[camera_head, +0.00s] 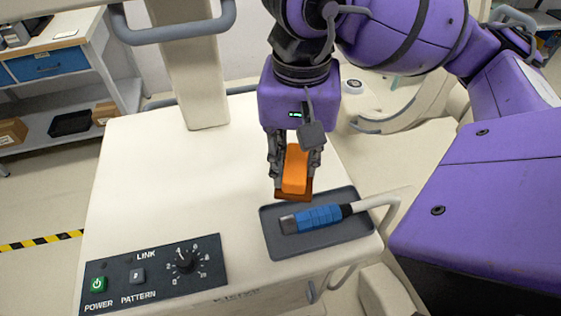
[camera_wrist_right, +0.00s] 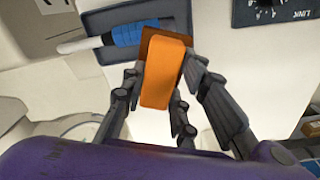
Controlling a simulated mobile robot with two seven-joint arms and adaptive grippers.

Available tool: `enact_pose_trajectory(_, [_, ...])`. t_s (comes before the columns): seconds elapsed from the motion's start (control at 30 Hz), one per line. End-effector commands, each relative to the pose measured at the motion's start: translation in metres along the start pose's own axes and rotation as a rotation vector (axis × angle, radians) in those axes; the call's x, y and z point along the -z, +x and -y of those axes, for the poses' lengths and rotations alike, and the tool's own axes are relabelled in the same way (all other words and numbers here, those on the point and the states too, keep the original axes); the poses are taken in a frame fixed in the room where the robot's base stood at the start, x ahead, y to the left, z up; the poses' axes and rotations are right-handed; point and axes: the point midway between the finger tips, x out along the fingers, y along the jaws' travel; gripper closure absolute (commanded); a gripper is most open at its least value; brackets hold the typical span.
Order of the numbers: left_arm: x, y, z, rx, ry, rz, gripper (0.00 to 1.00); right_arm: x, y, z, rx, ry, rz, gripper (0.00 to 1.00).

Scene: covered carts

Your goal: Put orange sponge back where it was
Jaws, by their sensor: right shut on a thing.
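The orange sponge (camera_head: 295,170) is held between the fingers of my right gripper (camera_head: 294,172), with a darker orange-brown part at its lower end. The gripper points down over the white cart top, just behind the grey tray. The sponge also shows in the right wrist view (camera_wrist_right: 166,75), between the fingers of the gripper (camera_wrist_right: 160,85). I cannot tell whether the sponge touches the cart top. My left gripper is not in view.
The grey tray (camera_head: 282,245) on the cart (camera_head: 150,170) holds a blue-handled probe (camera_head: 318,217) with a white cable. A control panel (camera_head: 160,277) with knob and buttons is at the front left. The cart top left of the gripper is clear. A shelf unit (camera_head: 60,130) stands far left.

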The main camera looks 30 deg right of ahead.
Motion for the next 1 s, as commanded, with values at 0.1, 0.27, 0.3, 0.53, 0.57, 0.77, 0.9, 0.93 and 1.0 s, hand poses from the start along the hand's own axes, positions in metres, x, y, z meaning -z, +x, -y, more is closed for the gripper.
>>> enact_pose_trajectory(0.1, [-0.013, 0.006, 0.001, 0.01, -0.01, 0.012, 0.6, 0.023, 0.019, 0.01, -0.007, 0.008, 0.014, 1.0])
enact_pose_trajectory(0.27, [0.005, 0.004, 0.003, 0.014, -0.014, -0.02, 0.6, 0.06, 0.032, 0.026, -0.001, 0.008, 0.007, 1.0])
enact_pose_trajectory(0.3, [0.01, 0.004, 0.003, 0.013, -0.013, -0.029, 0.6, 0.069, 0.036, 0.03, 0.0, 0.008, 0.007, 1.0])
enact_pose_trajectory(0.53, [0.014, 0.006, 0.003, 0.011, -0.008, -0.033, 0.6, 0.101, 0.076, 0.043, -0.002, 0.004, 0.006, 1.0])
enact_pose_trajectory(0.57, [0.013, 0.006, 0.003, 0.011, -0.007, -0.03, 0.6, 0.103, 0.08, 0.044, -0.002, 0.004, 0.006, 1.0])
enact_pose_trajectory(0.77, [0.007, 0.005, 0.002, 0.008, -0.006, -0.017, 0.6, 0.113, 0.093, 0.049, -0.001, 0.002, 0.007, 1.0])
enact_pose_trajectory(0.9, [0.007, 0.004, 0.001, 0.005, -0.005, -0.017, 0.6, 0.117, 0.113, 0.051, -0.003, 0.002, 0.007, 1.0])
enact_pose_trajectory(0.93, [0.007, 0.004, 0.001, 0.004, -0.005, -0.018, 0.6, 0.117, 0.118, 0.051, -0.002, 0.001, 0.008, 1.0])
enact_pose_trajectory(1.0, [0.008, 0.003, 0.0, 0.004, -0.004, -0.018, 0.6, 0.117, 0.125, 0.051, -0.002, 0.001, 0.005, 1.0])
